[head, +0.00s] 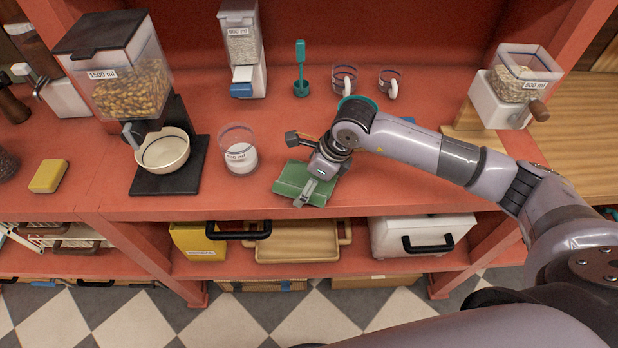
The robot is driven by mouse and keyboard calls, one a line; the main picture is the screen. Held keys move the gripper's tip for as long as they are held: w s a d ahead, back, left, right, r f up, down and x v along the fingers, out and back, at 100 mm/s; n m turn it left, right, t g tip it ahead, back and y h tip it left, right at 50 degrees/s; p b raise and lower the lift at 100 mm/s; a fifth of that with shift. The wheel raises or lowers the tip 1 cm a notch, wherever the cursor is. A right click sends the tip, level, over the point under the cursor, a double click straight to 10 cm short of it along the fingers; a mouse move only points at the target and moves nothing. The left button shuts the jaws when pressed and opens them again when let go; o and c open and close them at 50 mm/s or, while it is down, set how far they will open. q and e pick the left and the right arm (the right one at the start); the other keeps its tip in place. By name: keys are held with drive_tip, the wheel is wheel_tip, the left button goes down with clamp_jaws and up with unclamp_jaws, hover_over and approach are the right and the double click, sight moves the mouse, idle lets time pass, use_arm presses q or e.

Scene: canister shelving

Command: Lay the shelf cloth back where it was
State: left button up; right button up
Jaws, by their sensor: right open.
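The shelf cloth, a green folded piece (289,182), lies on the red shelf near its front edge, right of the cup. My right gripper (300,167) is open over the cloth. One finger is low over the cloth's front part and the other sticks out to the left behind it. I cannot tell whether a finger touches the cloth. The gripper hides the cloth's right back part. My left gripper is not in view.
A clear cup with white contents (240,155) stands close left of the cloth. A dispenser (130,85) with a bowl (165,151) is further left. A teal upright tool (300,75) and two glass mugs (344,78) (389,82) stand behind. A yellow block (48,176) lies far left.

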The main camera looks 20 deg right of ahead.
drive_tip(key=shift+r, duration=0.1)
drive_tip(key=shift+d+r, duration=0.1)
drive_tip(key=shift+r, duration=0.1)
drive_tip(key=b+v, duration=0.3)
drive_tip(key=v, duration=0.8)
drive_tip(key=shift+r, duration=0.3)
drive_tip(key=shift+s+f, duration=0.1)
drive_tip(key=shift+s, duration=0.05)
